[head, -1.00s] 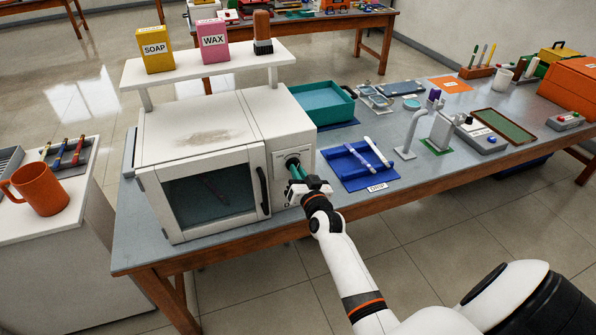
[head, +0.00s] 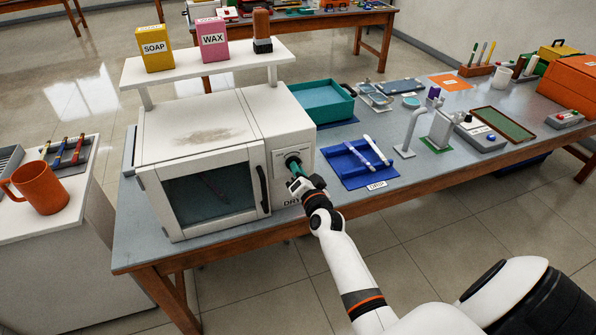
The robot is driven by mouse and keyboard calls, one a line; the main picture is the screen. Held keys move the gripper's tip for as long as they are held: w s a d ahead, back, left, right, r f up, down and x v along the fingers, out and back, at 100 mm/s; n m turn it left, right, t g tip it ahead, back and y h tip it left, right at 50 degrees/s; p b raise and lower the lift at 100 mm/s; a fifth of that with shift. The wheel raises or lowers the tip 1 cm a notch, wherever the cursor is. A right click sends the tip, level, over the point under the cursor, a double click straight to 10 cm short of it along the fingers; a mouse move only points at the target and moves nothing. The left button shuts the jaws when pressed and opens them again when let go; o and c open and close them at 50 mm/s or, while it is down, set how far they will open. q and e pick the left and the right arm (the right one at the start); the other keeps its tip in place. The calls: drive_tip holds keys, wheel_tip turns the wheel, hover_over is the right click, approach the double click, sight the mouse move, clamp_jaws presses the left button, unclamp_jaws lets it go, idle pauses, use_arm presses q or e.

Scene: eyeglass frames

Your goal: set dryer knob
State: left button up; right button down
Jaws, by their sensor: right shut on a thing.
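The dryer (head: 205,135) is a white box on the left of the grey table, with a dark glass door (head: 212,194) that is shut and a black handle. Its knob (head: 293,162) is dark, on the white control panel right of the door. A thin dark item shows behind the door glass. My left gripper is not in view.
A blue tray (head: 347,179) with white sticks lies right of the dryer, beside my right arm. A teal bin (head: 345,100) stands behind it. A white shelf above the dryer holds a soap box (head: 155,50), a wax box (head: 213,40) and a brush (head: 262,32).

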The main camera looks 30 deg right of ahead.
drive_tip(key=c, duration=1.5)
unclamp_jaws()
drive_tip(key=shift+o, duration=0.2)
drive_tip(key=b+v, duration=0.1)
drive_tip(key=v, duration=1.1)
